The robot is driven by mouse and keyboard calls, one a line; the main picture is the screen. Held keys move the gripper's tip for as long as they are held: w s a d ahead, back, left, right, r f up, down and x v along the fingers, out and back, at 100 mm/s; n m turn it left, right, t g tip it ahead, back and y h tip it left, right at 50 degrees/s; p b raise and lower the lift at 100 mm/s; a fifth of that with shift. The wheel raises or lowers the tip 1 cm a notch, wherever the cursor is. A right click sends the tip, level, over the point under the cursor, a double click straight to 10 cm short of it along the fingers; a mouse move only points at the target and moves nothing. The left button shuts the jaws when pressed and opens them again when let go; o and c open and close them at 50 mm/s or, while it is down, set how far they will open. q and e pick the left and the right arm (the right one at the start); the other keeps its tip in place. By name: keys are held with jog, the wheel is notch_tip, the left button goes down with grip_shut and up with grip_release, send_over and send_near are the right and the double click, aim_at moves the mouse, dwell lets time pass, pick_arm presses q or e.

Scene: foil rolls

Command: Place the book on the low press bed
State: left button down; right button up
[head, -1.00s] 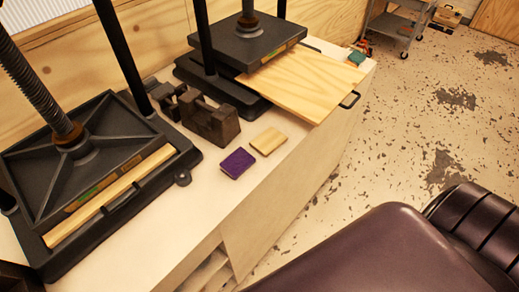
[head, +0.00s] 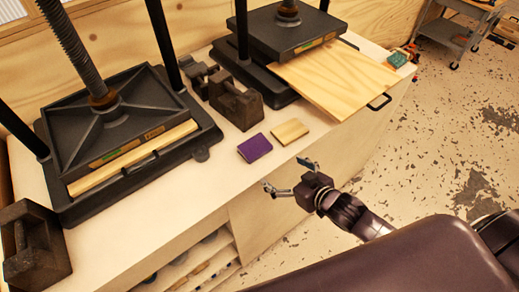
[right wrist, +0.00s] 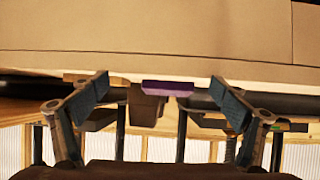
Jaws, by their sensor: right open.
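A small purple book (head: 254,147) lies flat on the pale bench top. A tan block or book (head: 289,131) lies just right of it; I cannot tell which. The left press (head: 130,115) has its platen down near a pale board. The right press (head: 290,35) has a wide wooden board (head: 325,75) sticking out from under its platen. I cannot tell which bed is the low one. My right gripper (head: 287,176) is open and empty in front of the bench edge, apart from the purple book. The right wrist view shows the purple book (right wrist: 167,88) between the spread fingers (right wrist: 160,95).
Dark iron weights (head: 235,103) stand behind the books, and another (head: 32,245) sits at the bench's left end. A teal item (head: 397,60) lies at the far right end. Shelves (head: 190,265) open under the bench. A grey cart (head: 450,35) stands beyond.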

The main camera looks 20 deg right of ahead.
aim_at(259, 151)
jog(key=shift+n+t+y, duration=0.3)
jog(key=shift+t+y, duration=0.2)
jog(key=shift+y, duration=0.2)
jog(key=w+a+r, duration=0.2)
jog(key=w+r, duration=0.1)
jog(key=shift+w+r+p, duration=0.2)
jog(key=shift+w+p, duration=0.1)
jog(key=shift+a+f+p+x, duration=0.15)
jog(key=shift+p+x, duration=0.3)
jog(key=shift+x, duration=0.9)
jog(key=shift+a+f+p+x, duration=0.15)
jog(key=shift+p+x, duration=0.3)
jog(key=shift+x, duration=0.9)
jog(key=shift+s+d, duration=0.1)
jog(key=shift+s, duration=0.1)
jog(key=c, duration=1.4)
jog(key=shift+r, duration=0.1)
